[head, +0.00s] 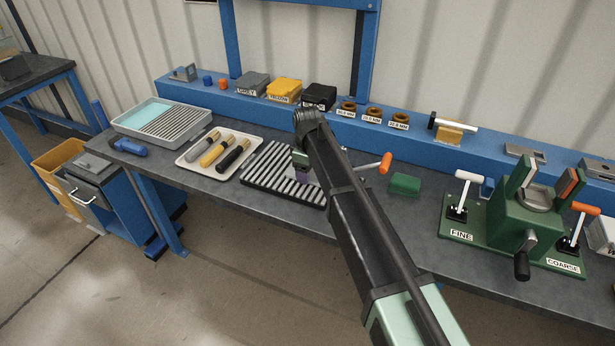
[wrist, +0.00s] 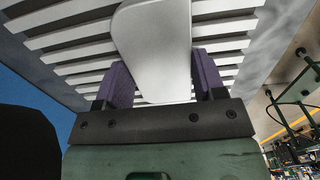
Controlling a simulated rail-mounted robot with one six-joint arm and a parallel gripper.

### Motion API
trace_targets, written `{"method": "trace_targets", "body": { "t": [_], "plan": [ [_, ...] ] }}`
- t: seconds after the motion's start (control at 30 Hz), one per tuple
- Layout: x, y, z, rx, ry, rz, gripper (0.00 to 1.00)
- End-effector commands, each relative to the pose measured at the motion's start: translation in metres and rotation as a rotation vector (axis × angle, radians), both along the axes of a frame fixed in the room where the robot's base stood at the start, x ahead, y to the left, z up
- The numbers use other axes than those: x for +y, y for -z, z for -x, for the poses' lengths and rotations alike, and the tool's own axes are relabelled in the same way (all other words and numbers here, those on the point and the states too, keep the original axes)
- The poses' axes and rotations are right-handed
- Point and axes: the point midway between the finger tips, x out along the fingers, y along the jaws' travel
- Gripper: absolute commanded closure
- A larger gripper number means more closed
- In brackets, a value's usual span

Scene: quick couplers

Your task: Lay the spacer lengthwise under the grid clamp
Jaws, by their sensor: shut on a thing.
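The slatted grid (head: 268,181), dark with pale bars, lies on the bench left of my arm. The grid clamp seems to be the lever with the orange handle (head: 386,163), just right of my arm; its left part is hidden behind the arm. My gripper (head: 302,172) is low over the grid's right part, mostly hidden by my arm. In the wrist view its purple fingers (wrist: 163,88) are shut on a smooth pale grey piece (wrist: 155,45), which I take as the spacer. It lies across the view of the bars; whether it touches them I cannot tell.
The tool tray (head: 183,158) stands left of the grid. The green fixture (head: 525,215) with FINE and COARSE levers stands at right. Bins and rings line the blue shelf behind.

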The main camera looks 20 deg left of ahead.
Motion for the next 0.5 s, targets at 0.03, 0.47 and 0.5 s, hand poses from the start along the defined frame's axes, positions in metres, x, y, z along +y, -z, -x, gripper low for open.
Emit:
{"method": "trace_targets", "body": {
  "t": [0.03, 0.47, 0.5],
  "plan": [
    [-0.0001, -0.0001, 0.0, 0.0, 0.0, 0.0, 0.86],
    [0.0, 0.0015, 0.0001, 0.0, 0.0, 0.0, 0.17],
    [0.0, 0.0015, 0.0001, 0.0, 0.0, 0.0, 0.11]
  ]
}}
